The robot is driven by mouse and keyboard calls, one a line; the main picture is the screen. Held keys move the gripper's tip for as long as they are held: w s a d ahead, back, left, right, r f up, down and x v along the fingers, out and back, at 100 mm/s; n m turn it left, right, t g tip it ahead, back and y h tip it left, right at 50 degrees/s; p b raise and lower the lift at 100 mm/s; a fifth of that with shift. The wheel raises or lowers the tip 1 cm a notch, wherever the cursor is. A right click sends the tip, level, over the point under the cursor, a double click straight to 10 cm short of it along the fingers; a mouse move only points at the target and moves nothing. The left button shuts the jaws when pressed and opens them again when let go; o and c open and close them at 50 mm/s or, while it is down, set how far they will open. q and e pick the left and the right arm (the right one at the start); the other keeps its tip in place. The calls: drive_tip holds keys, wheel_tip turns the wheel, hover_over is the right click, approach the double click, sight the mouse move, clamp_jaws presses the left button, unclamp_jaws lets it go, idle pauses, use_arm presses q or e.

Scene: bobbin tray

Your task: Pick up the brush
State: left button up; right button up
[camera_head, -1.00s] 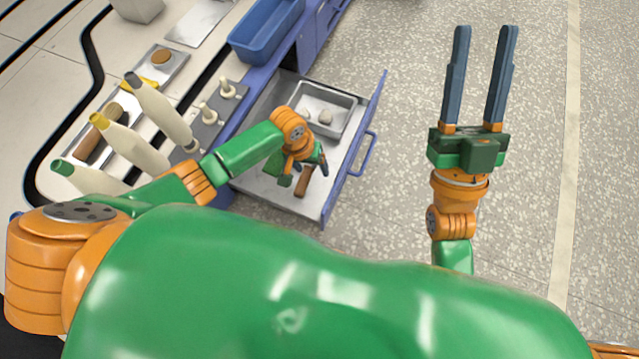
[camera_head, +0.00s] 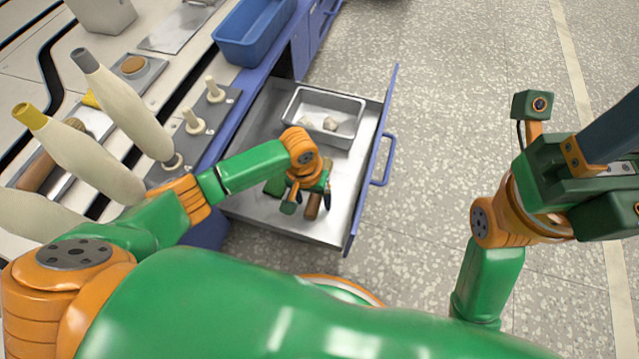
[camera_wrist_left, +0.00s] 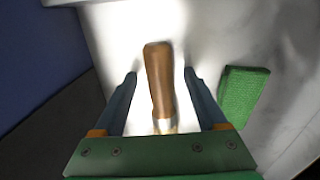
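The brush has a brown handle and lies in the open drawer; in the left wrist view its handle (camera_wrist_left: 159,80) runs between the fingers, and a pale ferrule shows near the palm. The bristles are hidden. In the head view a bit of the brown handle (camera_head: 313,208) shows below my left gripper (camera_head: 308,195). My left gripper (camera_wrist_left: 160,74) is open, with one finger on each side of the handle and gaps on both sides. My right gripper (camera_head: 618,132) is at the right edge, partly cut off, away from the drawer; its visible finger sits wide on the palm.
A green block (camera_wrist_left: 240,93) lies right of the brush in the wrist view. The metal drawer (camera_head: 352,215) also holds a tray (camera_head: 345,140) with small pale items. A blue bin (camera_head: 255,40) and several bobbins (camera_head: 125,105) stand on the counter at left.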

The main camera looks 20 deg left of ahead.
use_arm(q)
clamp_jaws()
